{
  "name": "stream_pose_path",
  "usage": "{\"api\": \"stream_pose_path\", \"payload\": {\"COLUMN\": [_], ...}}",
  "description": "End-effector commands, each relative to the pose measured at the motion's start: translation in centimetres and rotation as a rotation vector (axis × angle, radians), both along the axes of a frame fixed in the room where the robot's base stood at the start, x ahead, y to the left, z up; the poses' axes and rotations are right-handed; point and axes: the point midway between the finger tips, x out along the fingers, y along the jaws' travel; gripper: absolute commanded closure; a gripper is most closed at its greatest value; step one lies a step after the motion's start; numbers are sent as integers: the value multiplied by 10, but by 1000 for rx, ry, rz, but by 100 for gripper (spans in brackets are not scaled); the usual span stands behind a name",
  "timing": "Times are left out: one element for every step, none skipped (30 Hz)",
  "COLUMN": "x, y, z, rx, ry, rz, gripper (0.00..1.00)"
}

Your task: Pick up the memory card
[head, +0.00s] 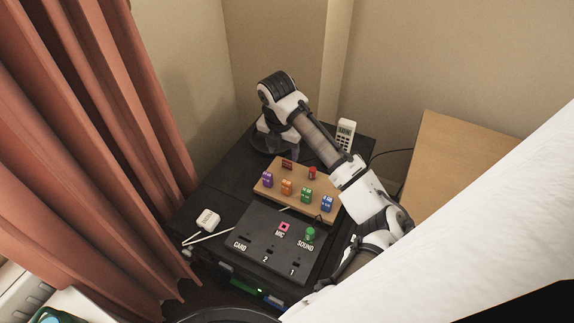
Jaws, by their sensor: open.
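A wooden board (266,190) on the dark cabinet top carries several small coloured pieces. A purple piece (267,180), an orange piece (286,187), a green piece (306,195) and a blue piece (327,203) stand along its front. Behind them are a small red piece (312,173) and a flat dark-red piece (287,164). I cannot tell for sure which is the memory card. My gripper (278,152) is open, behind the board's far edge, pointing down. Its fingertips are small and dark, and I see nothing held between them.
A black panel (262,262) marked CARD, MIC and SOUND lies in front of the board, with a pink piece (284,227) and a green piece (310,233) on it. A white plug (207,220) with cable lies left. Curtains (110,130) hang left.

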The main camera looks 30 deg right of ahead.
Motion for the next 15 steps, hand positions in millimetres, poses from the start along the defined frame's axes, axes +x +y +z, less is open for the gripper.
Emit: {"api": "stream_pose_path", "payload": {"x": [0,0,-1,-1,-1,-1,-1,0,0,0,0,1,1,1,1], "y": [-1,-3,-5,-7,-8,-11,-12,-12,-12,-13,-13,-13,-13,-13,-13], "z": [-3,-6,-10,-14,-19,-25,-29,-34,-40,-43,-46,-48,-49,-50,-51], "rx": [0,2,2,3,3,2,1,2,2,2,1,1,1,1,1], "ry": [1,1,2,2,2,2,2,2,1,2,2,0,-1,-1,-1], "rz": [-1,-2,-4,-4,-5,-4,-3,-2,-2,-2,-1,-2,-2,-2,-1], "gripper": [45,45,45,45,45,45,45,45,45,45,45,45,45,45,45]}}
